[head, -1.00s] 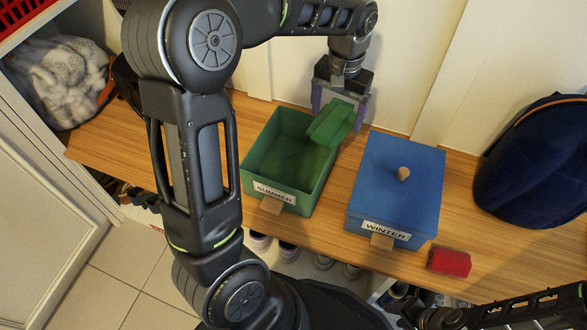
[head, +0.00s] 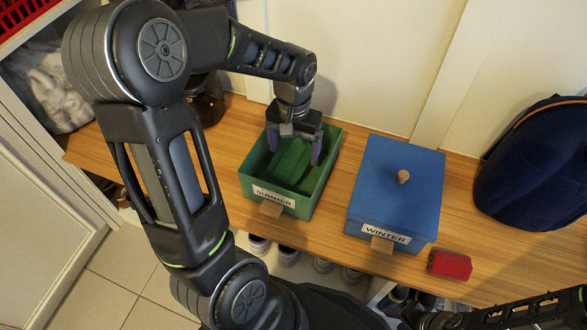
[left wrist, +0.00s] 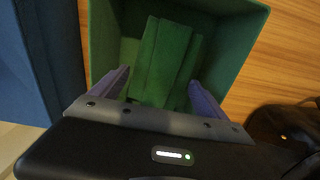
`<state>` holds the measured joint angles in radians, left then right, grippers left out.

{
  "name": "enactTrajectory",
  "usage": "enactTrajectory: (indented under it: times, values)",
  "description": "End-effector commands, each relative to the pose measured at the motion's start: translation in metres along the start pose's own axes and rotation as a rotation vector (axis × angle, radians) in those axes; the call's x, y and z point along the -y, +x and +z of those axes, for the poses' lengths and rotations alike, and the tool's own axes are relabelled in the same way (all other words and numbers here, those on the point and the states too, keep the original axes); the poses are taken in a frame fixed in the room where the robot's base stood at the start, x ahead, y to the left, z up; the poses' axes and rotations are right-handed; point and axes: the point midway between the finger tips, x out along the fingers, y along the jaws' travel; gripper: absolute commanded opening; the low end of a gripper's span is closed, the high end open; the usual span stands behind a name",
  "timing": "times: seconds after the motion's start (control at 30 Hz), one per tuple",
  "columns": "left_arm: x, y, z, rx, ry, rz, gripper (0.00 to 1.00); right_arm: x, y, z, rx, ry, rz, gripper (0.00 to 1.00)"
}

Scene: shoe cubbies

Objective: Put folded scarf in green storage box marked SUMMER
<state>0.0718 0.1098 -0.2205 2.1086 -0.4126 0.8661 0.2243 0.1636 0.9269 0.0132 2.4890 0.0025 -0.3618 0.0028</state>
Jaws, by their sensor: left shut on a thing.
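The green storage box (head: 325,172) marked SUMMER stands open on the wooden bench; its rim also shows in the left wrist view (left wrist: 250,35). My left gripper (head: 294,151) points down into it and is shut on the folded green scarf (head: 290,161). In the left wrist view the scarf (left wrist: 160,55) lies between the two purple fingers (left wrist: 159,80). It is inside the box walls; I cannot tell whether it touches the floor. My right arm shows at the lower right edge, but its gripper fingers are not visible.
A blue box (head: 395,195) marked WINTER, its lid on with a round knob, stands just right of the green box. A small red item (head: 449,264) lies near the bench's front edge. A dark blue bag (head: 535,170) stands at the right. My left arm hides part of the left side.

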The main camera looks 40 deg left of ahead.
Motion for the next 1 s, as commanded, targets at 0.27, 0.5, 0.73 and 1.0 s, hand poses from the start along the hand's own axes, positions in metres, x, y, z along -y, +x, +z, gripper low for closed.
enactTrajectory:
  times: [0.27, 0.5, 0.73, 1.0]
  values:
    - [0.000, 0.017, 0.000, 0.000, 0.000, 0.000, 0.45, -0.004, 0.005, -0.002, -0.005, 0.003, 0.002, 0.36]
    - [0.000, 0.024, 0.000, 0.001, 0.000, 0.000, 0.45, -0.005, 0.009, -0.003, -0.007, 0.004, 0.003, 0.36]
    - [0.000, 0.061, 0.001, 0.003, 0.000, -0.001, 0.45, -0.013, 0.023, -0.006, -0.015, 0.009, 0.007, 0.36]
    - [0.000, 0.067, 0.000, 0.000, 0.000, 0.000, 0.45, -0.014, 0.022, -0.007, -0.018, 0.011, 0.008, 0.36]
